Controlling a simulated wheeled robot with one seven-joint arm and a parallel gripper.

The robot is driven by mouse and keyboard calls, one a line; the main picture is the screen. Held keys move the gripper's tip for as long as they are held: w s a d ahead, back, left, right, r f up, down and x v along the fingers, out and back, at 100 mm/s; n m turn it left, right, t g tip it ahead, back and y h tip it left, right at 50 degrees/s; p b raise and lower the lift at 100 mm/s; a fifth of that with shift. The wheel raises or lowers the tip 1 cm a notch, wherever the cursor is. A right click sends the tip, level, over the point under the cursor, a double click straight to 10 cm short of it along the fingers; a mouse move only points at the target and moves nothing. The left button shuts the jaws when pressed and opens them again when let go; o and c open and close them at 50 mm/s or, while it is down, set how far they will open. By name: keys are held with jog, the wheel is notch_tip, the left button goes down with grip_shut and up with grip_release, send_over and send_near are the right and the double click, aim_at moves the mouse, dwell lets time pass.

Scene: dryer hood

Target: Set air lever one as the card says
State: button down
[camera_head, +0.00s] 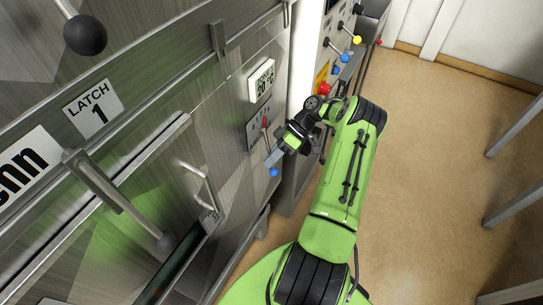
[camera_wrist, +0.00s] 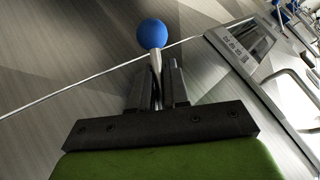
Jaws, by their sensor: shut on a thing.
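The air lever with a blue ball knob (camera_head: 274,172) stands out from the steel hood front in the head view. In the wrist view its blue ball (camera_wrist: 152,33) shows just beyond my fingers, with a short piece of pale rod below it. My gripper (camera_head: 273,158) is shut on the lever's rod, also seen in the wrist view (camera_wrist: 160,85). A scale plate (camera_head: 256,130) with a red mark sits just above the lever; its small marks are not readable. A white-framed card or display (camera_head: 262,80) above it shows "20" and small text.
A bar handle (camera_head: 198,188) sticks out left of the lever. A latch lever (camera_head: 115,195) and a "LATCH 1" label (camera_head: 93,109) are farther left. A control panel with a red button (camera_head: 323,88) and coloured knobs lies beyond.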

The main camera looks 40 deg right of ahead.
jog(key=c, duration=1.2)
grip_release()
jog(key=p+v, duration=0.2)
jog(key=v, duration=1.3)
jog(key=shift+s+d+r, duration=0.15)
jog(key=shift+d+r, duration=0.1)
jog(key=shift+r, duration=0.05)
jog(key=shift+f, duration=0.1)
